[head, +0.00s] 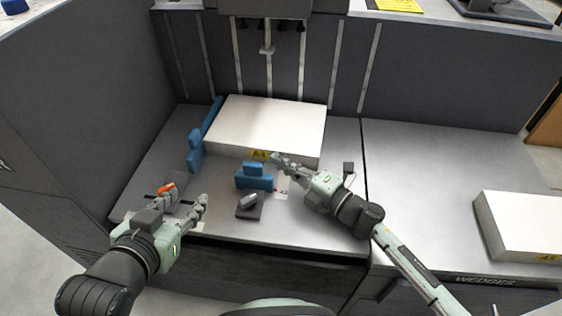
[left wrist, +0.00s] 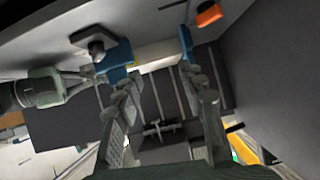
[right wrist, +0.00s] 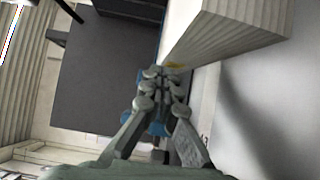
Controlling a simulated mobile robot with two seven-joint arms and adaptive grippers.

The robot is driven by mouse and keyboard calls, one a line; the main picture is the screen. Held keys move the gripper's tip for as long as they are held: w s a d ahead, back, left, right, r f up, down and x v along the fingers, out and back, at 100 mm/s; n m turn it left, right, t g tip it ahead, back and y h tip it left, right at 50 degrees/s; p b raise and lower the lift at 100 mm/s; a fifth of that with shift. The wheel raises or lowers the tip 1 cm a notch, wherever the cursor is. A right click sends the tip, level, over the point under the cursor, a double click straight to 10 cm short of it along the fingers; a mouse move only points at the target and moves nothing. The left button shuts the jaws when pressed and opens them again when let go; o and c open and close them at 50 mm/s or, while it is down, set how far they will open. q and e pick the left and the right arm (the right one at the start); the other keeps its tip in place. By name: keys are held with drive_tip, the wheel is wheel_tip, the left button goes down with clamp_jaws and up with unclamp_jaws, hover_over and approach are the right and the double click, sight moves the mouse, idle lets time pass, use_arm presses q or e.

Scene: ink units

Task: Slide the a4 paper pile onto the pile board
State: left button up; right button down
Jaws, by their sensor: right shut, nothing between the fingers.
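The white A4 paper pile (head: 265,122), with a yellow label on its front, lies on a grey metal surface (head: 318,205). I cannot tell which part of this surface is the pile board. A blue guide (head: 206,135) stands along the pile's left side, and a blue block (head: 255,181) stands in front of it. My right gripper (head: 277,157) is shut and empty, its tips at the pile's front face beside the label. The right wrist view shows the pile (right wrist: 225,45) close beside the fingers. My left gripper (head: 187,204) is open and empty, low at the front left.
A small dark base with a grey knob (head: 248,204) is in front of the blue block. An orange-tipped lever (head: 166,188) is by my left gripper. An A5 pile (head: 520,222) lies at the right. Dark walls stand behind and left. The right counter's middle is clear.

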drive_tip(key=shift+f, duration=0.3)
use_arm(q)
drive_tip(key=shift+w+d+r+t, duration=0.25)
drive_tip(key=shift+d+r+t, duration=0.2)
drive_tip(key=shift+r, duration=0.1)
use_arm(e)
drive_tip(key=shift+w+r, duration=0.1)
drive_tip(key=shift+w, duration=0.45)
